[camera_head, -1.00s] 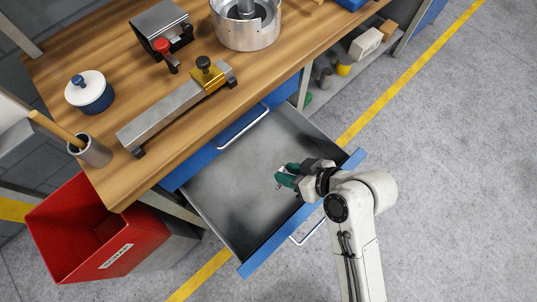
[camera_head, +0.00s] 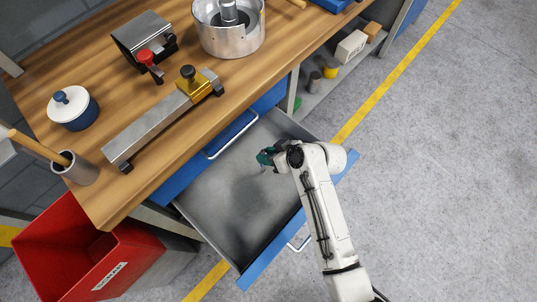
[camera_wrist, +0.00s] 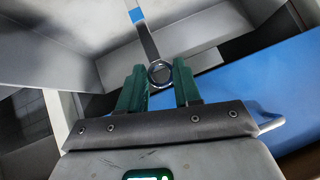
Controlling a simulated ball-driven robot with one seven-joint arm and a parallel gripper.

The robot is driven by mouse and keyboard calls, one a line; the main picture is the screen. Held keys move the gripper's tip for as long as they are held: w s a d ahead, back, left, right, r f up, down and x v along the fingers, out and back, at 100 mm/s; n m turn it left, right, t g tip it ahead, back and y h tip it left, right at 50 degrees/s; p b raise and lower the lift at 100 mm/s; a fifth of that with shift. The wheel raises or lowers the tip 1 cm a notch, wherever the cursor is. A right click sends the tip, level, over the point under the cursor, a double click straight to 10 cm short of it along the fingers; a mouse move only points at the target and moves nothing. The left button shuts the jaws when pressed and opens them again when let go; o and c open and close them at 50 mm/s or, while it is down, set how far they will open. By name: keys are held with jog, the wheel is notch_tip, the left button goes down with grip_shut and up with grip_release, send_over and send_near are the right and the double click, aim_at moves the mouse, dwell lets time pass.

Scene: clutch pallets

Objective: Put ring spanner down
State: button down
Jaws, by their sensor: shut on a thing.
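My gripper (camera_head: 266,157) has green fingers and is above the open drawer (camera_head: 215,205), inside its outline as seen from the head. In the wrist view my gripper (camera_wrist: 160,88) is shut on the ring spanner (camera_wrist: 160,72). The spanner's metal ring end sits between the fingertips, and a grey shaft with a blue band extends away from it. In the head view the spanner is mostly hidden by the gripper. How high it is over the drawer floor I cannot tell.
The wooden workbench (camera_head: 95,195) above the drawer carries a clamp bar (camera_head: 160,125), a lidded pot (camera_head: 75,112), a cup with a handle (camera_head: 80,170) and a metal drum (camera_head: 232,40). A red scrap bin (camera_head: 40,245) stands at lower left. The drawer floor looks bare.

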jog(key=shift+f, duration=0.4)
jog(key=shift+f, duration=0.1)
jog(key=shift+f, duration=0.15)
jog(key=c, duration=0.8)
grip_release()
jog(key=p+v, duration=0.1)
jog(key=v, duration=1.1)
jog(key=shift+r, duration=0.25)
